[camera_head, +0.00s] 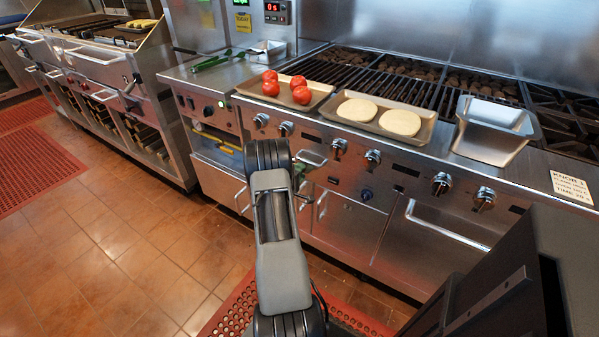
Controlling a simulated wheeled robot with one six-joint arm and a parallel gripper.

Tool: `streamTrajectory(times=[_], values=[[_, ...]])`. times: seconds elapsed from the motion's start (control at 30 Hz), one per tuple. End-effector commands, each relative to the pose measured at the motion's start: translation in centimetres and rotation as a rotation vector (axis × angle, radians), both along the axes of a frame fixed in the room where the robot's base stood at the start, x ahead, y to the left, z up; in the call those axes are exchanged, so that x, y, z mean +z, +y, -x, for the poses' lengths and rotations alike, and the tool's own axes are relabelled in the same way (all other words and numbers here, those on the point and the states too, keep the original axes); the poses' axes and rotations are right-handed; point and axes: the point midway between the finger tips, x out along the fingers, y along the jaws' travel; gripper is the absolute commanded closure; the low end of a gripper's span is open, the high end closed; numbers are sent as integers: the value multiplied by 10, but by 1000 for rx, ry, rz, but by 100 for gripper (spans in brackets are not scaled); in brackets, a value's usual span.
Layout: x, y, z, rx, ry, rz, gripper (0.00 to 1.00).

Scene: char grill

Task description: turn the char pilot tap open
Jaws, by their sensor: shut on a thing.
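My arm rises from the bottom middle of the picture and reaches toward the grill front. Its links hide the fingers of my gripper and what is between them. The tap may be behind my arm. Several larger steel knobs line the upper front, among them one left of the arm top (261,120) and one to its right (339,147).
The char grill (430,93) has a tray of tomatoes (321,94), a tray with two pale rounds (431,131) and a steel pan (490,145) on its front edge. Door handles (447,232) stick out below. Tiled floor (110,255) is clear at left.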

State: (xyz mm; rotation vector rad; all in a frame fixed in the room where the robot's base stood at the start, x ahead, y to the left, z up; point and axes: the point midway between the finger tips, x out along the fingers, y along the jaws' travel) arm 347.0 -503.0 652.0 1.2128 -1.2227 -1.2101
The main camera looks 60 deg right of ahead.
Motion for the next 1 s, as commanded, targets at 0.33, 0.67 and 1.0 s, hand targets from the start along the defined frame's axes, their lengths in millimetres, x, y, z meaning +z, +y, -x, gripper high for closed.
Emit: streamTrajectory(times=[0.33,0.67,1.0], values=[[0,0,0,0,27,-1,84],[0,0,0,1,27,-1,52],[0,0,0,1,25,0,38]])
